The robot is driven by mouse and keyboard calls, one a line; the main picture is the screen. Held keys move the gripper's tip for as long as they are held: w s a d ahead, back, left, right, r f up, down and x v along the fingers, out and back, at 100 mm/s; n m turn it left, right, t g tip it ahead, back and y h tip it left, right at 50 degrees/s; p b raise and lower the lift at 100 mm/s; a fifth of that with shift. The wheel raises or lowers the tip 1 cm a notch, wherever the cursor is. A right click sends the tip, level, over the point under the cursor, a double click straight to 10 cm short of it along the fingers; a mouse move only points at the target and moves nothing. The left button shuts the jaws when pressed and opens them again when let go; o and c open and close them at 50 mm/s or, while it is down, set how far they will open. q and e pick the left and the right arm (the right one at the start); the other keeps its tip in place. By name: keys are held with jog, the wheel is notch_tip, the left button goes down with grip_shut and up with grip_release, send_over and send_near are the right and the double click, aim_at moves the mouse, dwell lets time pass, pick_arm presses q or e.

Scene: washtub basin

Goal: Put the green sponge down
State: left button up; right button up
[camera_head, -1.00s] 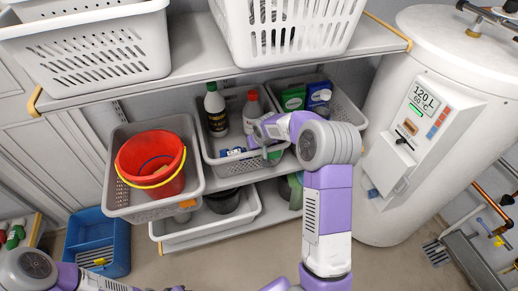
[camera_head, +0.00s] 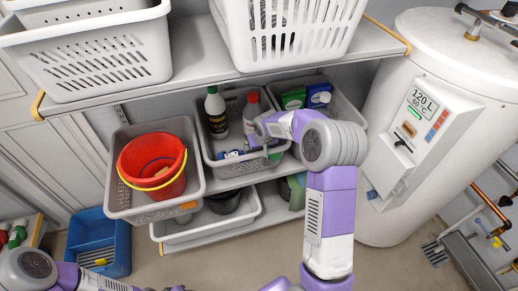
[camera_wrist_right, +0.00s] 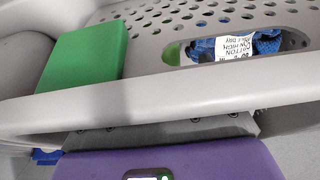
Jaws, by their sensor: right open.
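The green sponge (camera_wrist_right: 85,58) is a flat-faced green block in the right wrist view, at the left inside a light grey perforated basket. In the head view a small patch of green (camera_head: 277,154) shows in the front of the middle shelf basket (camera_head: 232,170), below my right gripper (camera_head: 265,128). My right gripper is open. Its purple and grey body shows at the bottom of the wrist view, in front of the basket's rim; its fingertips cannot be made out there. My left arm shows at the lower left, but its gripper is outside the picture.
The middle basket holds a dark bottle (camera_head: 216,112) and a red-capped bottle (camera_head: 252,108). To its left stands a grey basket with a red bucket (camera_head: 152,165); to its right, a basket with green and blue packages (camera_head: 318,96). The upper shelf edge (camera_head: 230,75) overhangs them. A white boiler (camera_head: 440,110) stands right.

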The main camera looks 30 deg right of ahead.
jog(key=d+p+v, duration=0.1)
jog(key=p+v, duration=0.1)
jog(key=v, duration=0.8)
jog(key=shift+a, duration=0.45)
jog(key=shift+s, duration=0.15)
